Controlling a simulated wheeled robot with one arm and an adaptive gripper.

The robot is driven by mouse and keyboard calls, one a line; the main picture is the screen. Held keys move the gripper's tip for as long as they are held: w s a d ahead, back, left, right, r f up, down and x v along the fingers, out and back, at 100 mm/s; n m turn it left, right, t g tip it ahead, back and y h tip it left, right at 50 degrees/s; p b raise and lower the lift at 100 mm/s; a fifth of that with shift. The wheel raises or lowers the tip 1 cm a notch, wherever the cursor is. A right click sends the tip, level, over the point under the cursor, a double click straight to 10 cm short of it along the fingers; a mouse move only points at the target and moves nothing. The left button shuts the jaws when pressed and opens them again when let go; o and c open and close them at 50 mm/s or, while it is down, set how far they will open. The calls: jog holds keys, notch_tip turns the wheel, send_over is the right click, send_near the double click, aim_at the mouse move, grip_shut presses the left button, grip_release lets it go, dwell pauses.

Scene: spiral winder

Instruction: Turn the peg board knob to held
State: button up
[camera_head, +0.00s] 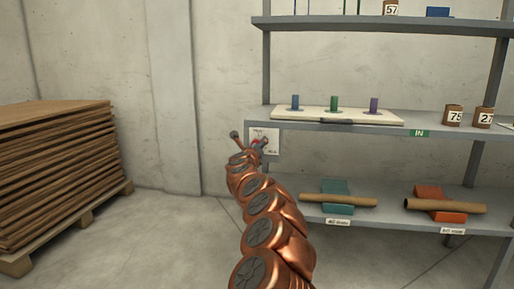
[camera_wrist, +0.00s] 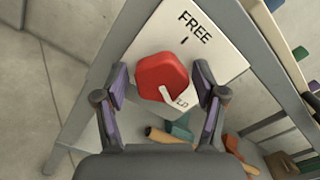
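The red knob (camera_wrist: 162,72) sits on a white plate (camera_wrist: 222,50) in the wrist view. The plate reads FREE at its upper part with a tick below it; a lower label is mostly hidden, ending in "LD". A white mark on the knob points down and slightly right, toward that lower label. My gripper (camera_wrist: 161,82) is open, with one purple-padded finger on each side of the knob and small apparent gaps. In the head view, my gripper (camera_head: 249,140) is at the plate (camera_head: 271,147) on the shelf's left post and covers most of the knob.
The pale peg board (camera_head: 350,117) with blue, green and purple pegs lies on the middle shelf (camera_head: 440,124). Numbered brown cups (camera_head: 453,115) stand to its right. Brown tubes (camera_head: 338,200) rest on cradles below. Stacked brown sheets (camera_head: 55,150) stand at left; floor between is clear.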

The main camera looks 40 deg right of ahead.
jog(key=shift+s+a, duration=0.1)
jog(key=shift+a, duration=0.05)
jog(key=v, duration=1.1)
jog(key=shift+a, duration=0.3)
dwell(0.4)
jog(key=shift+s, duration=0.15)
jog(key=shift+r, duration=0.1)
dwell(0.4)
